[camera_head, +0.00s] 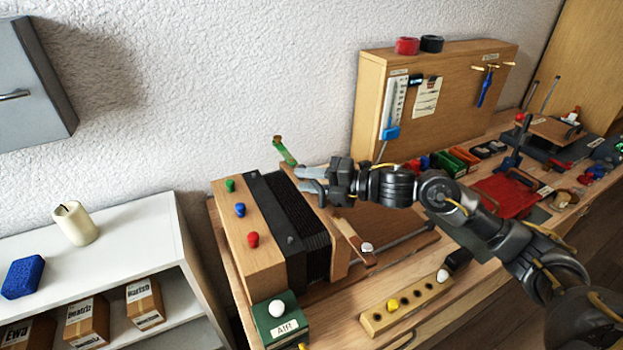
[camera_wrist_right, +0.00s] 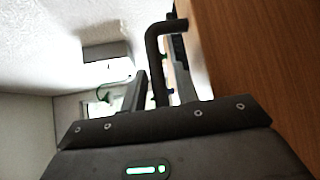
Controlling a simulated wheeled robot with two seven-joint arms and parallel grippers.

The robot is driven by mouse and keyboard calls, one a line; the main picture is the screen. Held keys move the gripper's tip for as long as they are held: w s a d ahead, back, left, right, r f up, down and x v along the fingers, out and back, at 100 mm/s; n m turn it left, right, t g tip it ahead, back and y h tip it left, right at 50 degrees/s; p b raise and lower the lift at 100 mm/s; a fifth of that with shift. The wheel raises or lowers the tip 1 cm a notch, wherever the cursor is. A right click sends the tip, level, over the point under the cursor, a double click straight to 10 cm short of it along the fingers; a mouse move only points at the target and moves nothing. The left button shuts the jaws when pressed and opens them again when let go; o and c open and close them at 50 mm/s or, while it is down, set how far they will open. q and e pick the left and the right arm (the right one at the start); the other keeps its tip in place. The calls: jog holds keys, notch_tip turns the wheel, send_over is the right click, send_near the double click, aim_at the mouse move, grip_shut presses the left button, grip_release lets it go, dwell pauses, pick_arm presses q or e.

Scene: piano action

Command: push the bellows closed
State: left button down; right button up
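The bellows (camera_head: 298,215), black and pleated, stand between a wooden box (camera_head: 249,229) on the left and an upright wooden board on the right. The folds show as a narrow dark band. My right gripper (camera_head: 308,180) is at the board's upper edge, its two fingers apart and pointing left. In the right wrist view a dark bent bar (camera_wrist_right: 155,62) passes between the grey fingers, close to a brown wooden surface (camera_wrist_right: 250,70). Whether the fingers touch the bar is unclear. My left gripper is out of view.
A green block (camera_head: 281,319) marked AIR, with a white knob, stands in front of the box. A green lever (camera_head: 285,151) rises behind the gripper. A strip with colored pegs (camera_head: 405,303) lies on the bench. A wooden cabinet (camera_head: 440,95) and red tray (camera_head: 505,196) are right.

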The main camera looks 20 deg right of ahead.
jog(key=shift+o, duration=0.2)
jog(key=shift+d, duration=0.15)
jog(key=shift+s+d, duration=0.2)
jog(key=shift+d, duration=0.2)
jog(key=b+v, duration=0.3)
jog(key=v, duration=0.7)
jog(key=shift+a+r, duration=0.1)
jog(key=shift+a, duration=0.05)
